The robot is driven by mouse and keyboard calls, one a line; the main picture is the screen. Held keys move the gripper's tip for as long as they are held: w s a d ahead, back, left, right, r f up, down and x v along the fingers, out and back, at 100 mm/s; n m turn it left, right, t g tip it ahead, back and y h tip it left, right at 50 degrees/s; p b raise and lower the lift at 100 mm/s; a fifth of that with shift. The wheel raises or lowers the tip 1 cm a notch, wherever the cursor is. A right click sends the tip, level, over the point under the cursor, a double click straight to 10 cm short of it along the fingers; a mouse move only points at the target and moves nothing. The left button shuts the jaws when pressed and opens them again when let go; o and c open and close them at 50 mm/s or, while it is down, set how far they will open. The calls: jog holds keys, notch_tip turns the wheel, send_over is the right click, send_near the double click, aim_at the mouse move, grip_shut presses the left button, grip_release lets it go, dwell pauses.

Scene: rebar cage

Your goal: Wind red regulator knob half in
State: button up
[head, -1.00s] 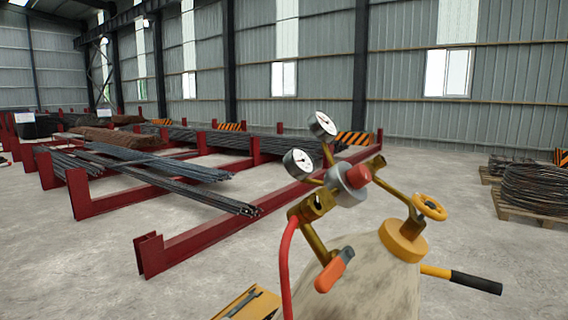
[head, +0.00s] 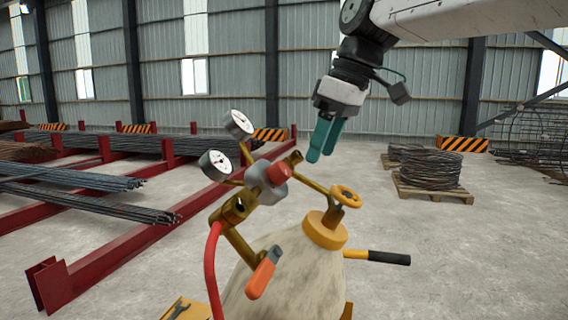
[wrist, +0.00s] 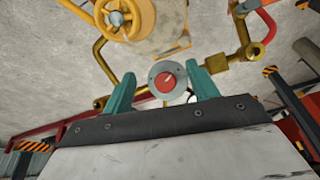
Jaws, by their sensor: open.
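The red regulator knob (head: 278,172) sits on the grey round body of the brass regulator (head: 262,184) on top of the gas cylinder (head: 280,272). In the wrist view the red knob (wrist: 166,83) faces the camera, with a white pointer mark on it, and appears between my two fingertips. My gripper (head: 321,155) has teal fingers, is open and empty, and hangs above and to the right of the knob, apart from it. In the wrist view the fingers (wrist: 162,85) stand left and right of the regulator face.
Two gauges (head: 216,163) stand left of the knob. A yellow valve handwheel (head: 345,196) sits to the right. An orange lever (head: 262,274) and red hose (head: 210,268) hang in front. Red rebar racks (head: 130,250) lie left; a wire coil pallet (head: 432,186) lies right.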

aim_at(283, 165)
jog(key=w+a+r+n, duration=0.2)
jog(key=w+a, duration=0.1)
jog(key=a, duration=0.1)
jog(key=shift+y, duration=0.3)
jog(key=x, duration=0.7)
jog(key=shift+a, duration=0.1)
jog(key=c, duration=1)
